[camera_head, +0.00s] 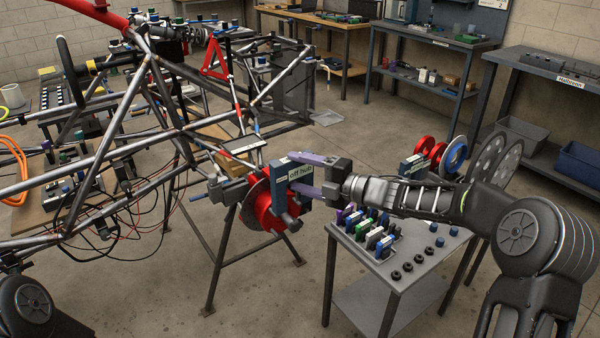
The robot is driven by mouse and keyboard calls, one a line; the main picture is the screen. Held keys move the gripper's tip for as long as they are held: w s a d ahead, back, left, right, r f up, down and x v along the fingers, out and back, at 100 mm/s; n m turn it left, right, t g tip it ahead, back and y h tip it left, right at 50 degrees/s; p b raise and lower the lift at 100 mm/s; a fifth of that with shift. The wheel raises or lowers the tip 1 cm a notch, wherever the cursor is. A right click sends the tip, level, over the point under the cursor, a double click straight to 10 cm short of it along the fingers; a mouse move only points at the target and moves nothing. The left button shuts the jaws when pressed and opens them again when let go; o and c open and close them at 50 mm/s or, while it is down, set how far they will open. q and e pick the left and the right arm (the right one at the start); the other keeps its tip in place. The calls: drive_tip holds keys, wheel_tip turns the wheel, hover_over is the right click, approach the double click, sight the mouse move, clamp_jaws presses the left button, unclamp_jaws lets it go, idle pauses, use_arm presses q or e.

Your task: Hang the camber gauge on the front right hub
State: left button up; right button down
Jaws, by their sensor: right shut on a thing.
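The tube chassis (105,140) fills the left side, with loose cables below it. A small grey cart (385,275) with several coloured blocks and dark nuts stands under my right forearm. Wheels or discs (490,155) stand behind it. Benches line the back.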

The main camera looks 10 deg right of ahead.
sight(300, 200)
drive_tip(key=shift+f+b, duration=0.9)
drive_tip(key=shift+f, duration=0.8)
drive_tip(key=shift+b, duration=0.5)
drive_tip(key=shift+f, duration=0.1)
idle(0.4)
drive_tip(key=shift+f+b, duration=2.05)
drive_tip(key=shift+f, duration=0.15)
drive_tip(key=shift+b, duration=0.6)
idle(0.4)
drive_tip(key=shift+f, duration=0.25)
